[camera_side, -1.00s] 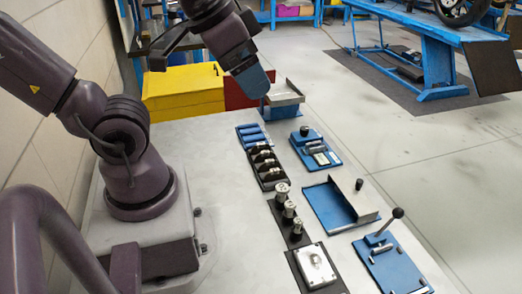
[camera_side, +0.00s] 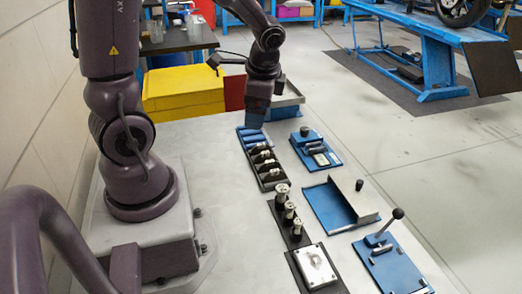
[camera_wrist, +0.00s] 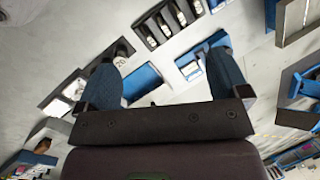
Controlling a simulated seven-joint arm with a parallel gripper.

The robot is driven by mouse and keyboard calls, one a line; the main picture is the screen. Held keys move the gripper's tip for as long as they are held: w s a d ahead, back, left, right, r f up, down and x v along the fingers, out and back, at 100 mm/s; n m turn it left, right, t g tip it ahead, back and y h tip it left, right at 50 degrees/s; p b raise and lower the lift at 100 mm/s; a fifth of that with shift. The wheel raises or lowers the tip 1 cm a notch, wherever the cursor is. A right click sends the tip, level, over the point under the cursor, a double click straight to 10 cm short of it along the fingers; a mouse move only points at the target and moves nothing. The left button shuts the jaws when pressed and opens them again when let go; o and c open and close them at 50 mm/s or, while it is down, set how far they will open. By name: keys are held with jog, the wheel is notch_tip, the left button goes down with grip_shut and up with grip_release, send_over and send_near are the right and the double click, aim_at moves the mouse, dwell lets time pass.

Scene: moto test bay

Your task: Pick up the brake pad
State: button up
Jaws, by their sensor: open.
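My gripper (camera_side: 257,122) points down just above the far end of the row of racks in the side view. A black rack (camera_side: 272,184) holds several dark pieces (camera_side: 265,161) with pale marks, which may be brake pads; I cannot tell for sure. A rack (camera_wrist: 167,30) with several dark slots shows above the fingers in the wrist view. Blue pieces (camera_side: 252,141) lie at the rack's far end, just below my gripper.
Silver cylinders (camera_side: 283,190) stand in a black holder, with a silver plate (camera_side: 314,264) nearer. Right of them are a blue fixture (camera_side: 322,158), a blue tray (camera_side: 322,207) with an angled wall and a lever fixture (camera_side: 392,270). A metal-topped bin (camera_side: 285,108) stands behind my gripper.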

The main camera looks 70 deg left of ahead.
aim_at(261, 144)
jog(key=w+a+f+m, duration=0.1)
jog(key=a+f+m, duration=0.2)
jog(key=f, duration=0.3)
jog(key=w+a+f+m+y, duration=0.1)
jog(key=w+a+f+m, duration=0.1)
jog(key=a+f+m, duration=0.2)
jog(key=w+a+f+m, duration=0.1)
jog(key=a+f+m, duration=0.3)
jog(key=f, duration=0.5)
jog(key=shift+w+a+f+m+t, duration=0.1)
jog(key=shift+w+f+m+t, duration=0.05)
jog(key=shift+m, duration=0.5)
jog(key=shift+w+a+f+m+t, duration=0.1)
jog(key=shift+m+t, duration=0.05)
jog(key=shift+m, duration=0.5)
jog(key=c, duration=1)
